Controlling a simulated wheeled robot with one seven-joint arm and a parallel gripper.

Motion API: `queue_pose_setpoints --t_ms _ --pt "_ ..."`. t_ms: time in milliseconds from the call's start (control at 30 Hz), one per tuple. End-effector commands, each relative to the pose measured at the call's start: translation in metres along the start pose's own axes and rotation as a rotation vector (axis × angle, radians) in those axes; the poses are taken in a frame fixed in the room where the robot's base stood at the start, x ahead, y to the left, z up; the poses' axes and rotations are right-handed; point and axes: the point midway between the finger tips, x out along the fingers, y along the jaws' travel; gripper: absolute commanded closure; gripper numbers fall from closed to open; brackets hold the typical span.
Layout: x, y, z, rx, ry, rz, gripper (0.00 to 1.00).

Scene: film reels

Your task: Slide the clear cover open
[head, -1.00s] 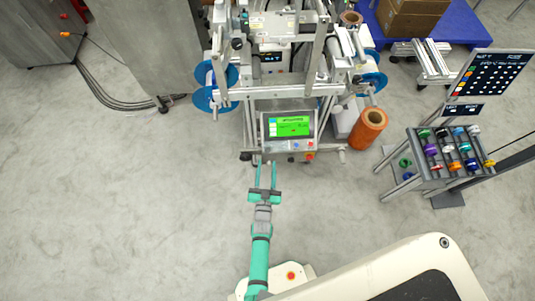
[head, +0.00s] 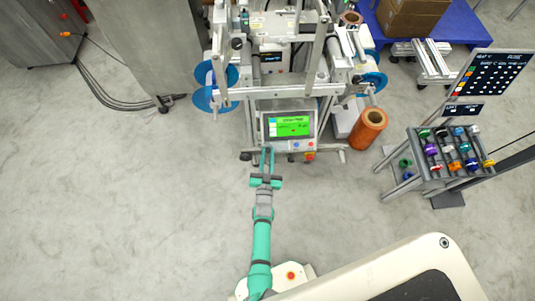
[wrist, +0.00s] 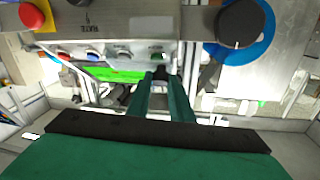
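My gripper (head: 267,150) is at the front of the machine, just below the left part of its control panel (head: 289,126) with the lit green screen. Its two green fingers point at the machine with a narrow gap between them. In the wrist view the fingertips (wrist: 162,76) sit close on either side of a small dark piece, perhaps a knob or handle. I cannot tell whether they grip it. The clear cover cannot be made out with certainty in either view.
In the wrist view a red button (wrist: 32,14) and a large black knob (wrist: 240,22) are close to the gripper. An orange roll (head: 368,130) stands right of the machine, and a reel rack (head: 450,160) stands further right. The floor at left is open.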

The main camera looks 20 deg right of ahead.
Motion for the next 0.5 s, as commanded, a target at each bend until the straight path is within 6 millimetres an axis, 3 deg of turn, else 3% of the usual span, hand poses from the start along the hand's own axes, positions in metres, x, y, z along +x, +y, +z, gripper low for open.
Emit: queue_pose_setpoints --t_ms 167,400,500 --pt "0.003 -0.001 -0.003 0.000 0.001 0.000 1.00" --pt "0.026 -0.007 -0.026 0.001 0.003 0.000 1.00" --pt "0.028 -0.008 -0.027 0.000 0.000 0.000 1.00"
